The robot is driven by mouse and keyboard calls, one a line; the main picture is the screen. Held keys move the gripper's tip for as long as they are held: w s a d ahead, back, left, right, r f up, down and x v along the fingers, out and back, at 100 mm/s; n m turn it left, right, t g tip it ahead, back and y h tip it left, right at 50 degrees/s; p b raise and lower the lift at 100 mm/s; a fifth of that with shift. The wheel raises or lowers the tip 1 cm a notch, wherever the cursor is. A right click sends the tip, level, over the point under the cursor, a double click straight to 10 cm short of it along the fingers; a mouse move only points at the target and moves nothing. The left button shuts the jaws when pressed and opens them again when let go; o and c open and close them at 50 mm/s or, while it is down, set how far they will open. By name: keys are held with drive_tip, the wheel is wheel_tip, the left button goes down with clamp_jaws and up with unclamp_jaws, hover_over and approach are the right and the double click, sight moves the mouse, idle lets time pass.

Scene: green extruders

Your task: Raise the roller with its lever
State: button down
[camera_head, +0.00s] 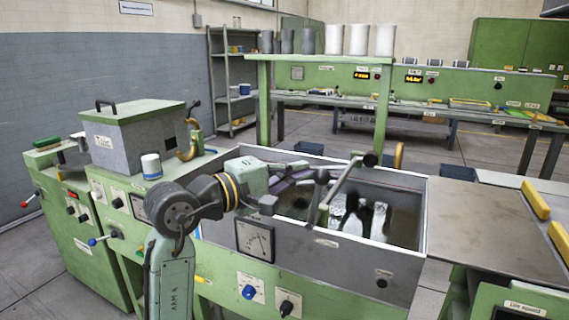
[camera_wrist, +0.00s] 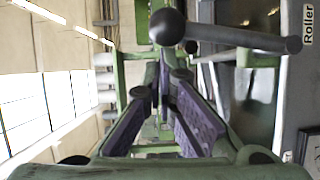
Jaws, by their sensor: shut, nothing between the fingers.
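My gripper (camera_head: 318,177) is shut and empty beside the lever. In the wrist view its purple-padded fingers (camera_wrist: 164,68) meet below the knob. I cannot tell whether they touch it. The roller itself cannot be made out clearly.
The open grey tank (camera_head: 405,258) holds dark and whitish shapes. A gauge (camera_head: 256,240) is on its front. A green post (camera_head: 383,115) and shelf stand behind. A grey worktop (camera_head: 490,225) with yellow bars (camera_head: 536,199) is at right, and a grey box (camera_head: 133,135) at left.

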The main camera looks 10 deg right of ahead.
drive_tip(key=shift+s+d+r+m+y+p, duration=0.15)
drive_tip(key=shift+s+d+m+y+p, duration=0.35)
drive_tip(key=shift+s+d+m, duration=0.35)
drive_tip(key=shift+w+d, duration=0.1)
drive_tip(key=shift+d, duration=0.05)
drive_tip(key=shift+w, duration=0.1)
